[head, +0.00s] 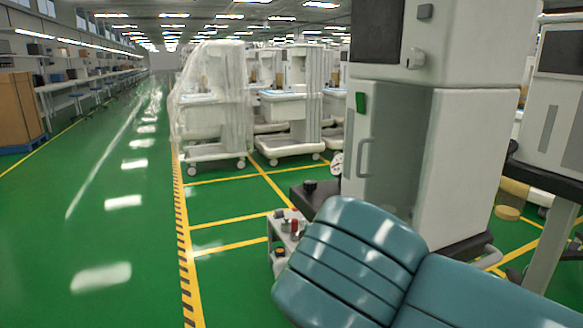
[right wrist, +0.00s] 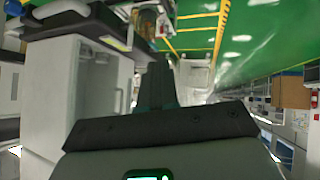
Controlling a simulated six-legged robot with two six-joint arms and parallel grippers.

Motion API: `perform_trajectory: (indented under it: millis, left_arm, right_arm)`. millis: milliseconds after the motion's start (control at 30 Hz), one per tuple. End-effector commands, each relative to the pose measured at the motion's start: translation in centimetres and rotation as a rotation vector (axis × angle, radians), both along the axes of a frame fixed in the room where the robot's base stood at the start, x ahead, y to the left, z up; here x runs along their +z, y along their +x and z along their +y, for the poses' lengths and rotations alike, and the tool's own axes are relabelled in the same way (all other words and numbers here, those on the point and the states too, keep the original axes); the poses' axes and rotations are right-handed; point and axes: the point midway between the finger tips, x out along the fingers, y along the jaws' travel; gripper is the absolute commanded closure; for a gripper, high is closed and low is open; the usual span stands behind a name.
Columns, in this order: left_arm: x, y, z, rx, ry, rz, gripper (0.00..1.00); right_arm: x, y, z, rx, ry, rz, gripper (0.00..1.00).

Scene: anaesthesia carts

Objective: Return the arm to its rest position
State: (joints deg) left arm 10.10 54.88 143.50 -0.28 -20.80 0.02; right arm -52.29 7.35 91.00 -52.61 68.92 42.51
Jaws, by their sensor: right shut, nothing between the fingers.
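My right gripper (right wrist: 157,84) shows in the right wrist view as dark fingers closed together, with nothing visible held. The teal padded segments of my arm cross the lower right of the head view. No gripper shows there. A tall white anaesthesia cart (head: 465,160) with a grey handled door and a green tag stands directly behind my arm. In the right wrist view, which looks upside down, a white cart body (right wrist: 55,90) stands left of the fingers. My left gripper is not in view.
A small trolley with bottles (head: 285,235) stands left of my arm. Plastic-wrapped carts (head: 212,105) stand farther back. Another machine (head: 560,110) is at the right edge. The green aisle (head: 100,200) at left is clear, with a cardboard box (head: 18,108) and workbenches beyond.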

Motion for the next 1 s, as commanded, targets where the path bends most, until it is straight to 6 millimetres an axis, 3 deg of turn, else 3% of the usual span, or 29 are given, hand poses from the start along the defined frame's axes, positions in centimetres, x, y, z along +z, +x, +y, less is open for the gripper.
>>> perform_trajectory:
  millis: [67,267,467,567,667,767,900,1000]
  left_arm:
    - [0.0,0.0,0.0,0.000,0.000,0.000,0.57]
    - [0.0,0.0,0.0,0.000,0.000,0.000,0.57]
    - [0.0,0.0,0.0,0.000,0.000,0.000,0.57]
    - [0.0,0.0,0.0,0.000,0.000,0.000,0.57]
    - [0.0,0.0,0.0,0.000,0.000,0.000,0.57]
    - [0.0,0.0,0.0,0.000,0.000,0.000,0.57]
    - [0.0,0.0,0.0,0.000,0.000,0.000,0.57]
    - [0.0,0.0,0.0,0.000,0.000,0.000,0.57]
  right_arm:
    - [-0.6,0.3,0.2,0.005,-0.005,0.011,1.00]
    - [-5.5,2.1,1.3,0.059,-0.029,0.096,1.00]
    - [-12.1,3.6,2.1,0.120,-0.038,0.210,1.00]
    - [-16.4,4.1,2.3,0.152,-0.027,0.285,1.00]
    - [-22.0,4.3,2.1,0.180,0.000,0.382,1.00]
    - [-29.4,3.6,1.3,0.197,0.062,0.508,1.00]
    - [-40.4,0.3,-1.0,0.160,0.219,0.681,1.00]
    - [-46.3,-2.8,-2.7,0.089,0.332,0.759,1.00]
